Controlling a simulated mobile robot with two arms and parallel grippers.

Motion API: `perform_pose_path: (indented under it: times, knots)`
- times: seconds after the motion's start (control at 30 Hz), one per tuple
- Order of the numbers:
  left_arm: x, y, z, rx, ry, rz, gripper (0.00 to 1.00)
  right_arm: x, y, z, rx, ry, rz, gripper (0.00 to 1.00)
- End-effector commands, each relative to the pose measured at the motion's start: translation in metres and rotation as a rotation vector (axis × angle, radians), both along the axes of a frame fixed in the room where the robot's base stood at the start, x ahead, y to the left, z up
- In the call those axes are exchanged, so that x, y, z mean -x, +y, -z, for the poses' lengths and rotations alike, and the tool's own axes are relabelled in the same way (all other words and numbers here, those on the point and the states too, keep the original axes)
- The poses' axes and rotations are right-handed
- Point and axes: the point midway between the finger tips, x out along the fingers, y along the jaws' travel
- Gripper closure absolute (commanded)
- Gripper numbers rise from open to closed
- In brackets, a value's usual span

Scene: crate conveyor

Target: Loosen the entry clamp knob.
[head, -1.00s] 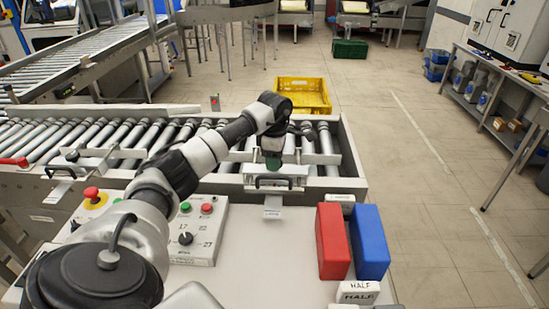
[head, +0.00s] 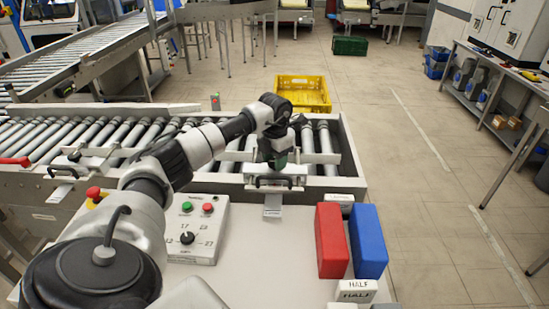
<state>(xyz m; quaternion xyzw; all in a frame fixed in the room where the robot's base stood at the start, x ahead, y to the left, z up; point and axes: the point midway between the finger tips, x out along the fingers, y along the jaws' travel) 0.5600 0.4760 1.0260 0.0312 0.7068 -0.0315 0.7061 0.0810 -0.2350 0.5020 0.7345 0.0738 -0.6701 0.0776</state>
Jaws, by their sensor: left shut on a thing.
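My left gripper (head: 278,160) points down at the right-hand clamp (head: 275,182) on the near rail of the roller conveyor. It is shut at the clamp's knob, which the fingers and wrist mostly hide. The clamp has a dark handle on its front, and a small label (head: 272,212) that I cannot read lies below it. A second, similar clamp with a dark knob (head: 74,156) sits on the rail at the left, away from the gripper. My right gripper is not in view.
A control box (head: 205,245) with green and red buttons and a dial stands on the near panel. A red block (head: 330,240) and a blue block (head: 368,242) stand at the right. A yellow crate (head: 303,88) is behind the conveyor.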

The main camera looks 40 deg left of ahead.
Motion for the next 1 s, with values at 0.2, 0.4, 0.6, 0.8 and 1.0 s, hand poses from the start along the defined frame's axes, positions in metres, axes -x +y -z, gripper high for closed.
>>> perform_pose_path:
  times: [0.2,0.4,0.6,0.8,1.0]
  knots:
    - [-0.0006,0.0010,-0.0027,-0.001,-0.004,-0.122,0.80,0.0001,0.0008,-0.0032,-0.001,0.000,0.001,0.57]
    - [-0.0008,0.0009,-0.0027,-0.001,-0.005,-0.182,0.80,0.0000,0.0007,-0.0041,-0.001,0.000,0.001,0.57]
    - [-0.0009,0.0009,-0.0027,-0.001,-0.006,-0.202,0.80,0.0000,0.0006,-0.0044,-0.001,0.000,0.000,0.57]
    - [-0.0010,0.0009,-0.0028,-0.001,-0.007,-0.203,0.80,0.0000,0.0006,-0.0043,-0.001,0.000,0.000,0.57]
    - [-0.0011,0.0009,-0.0028,-0.001,-0.007,-0.202,0.47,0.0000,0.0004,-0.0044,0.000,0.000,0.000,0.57]
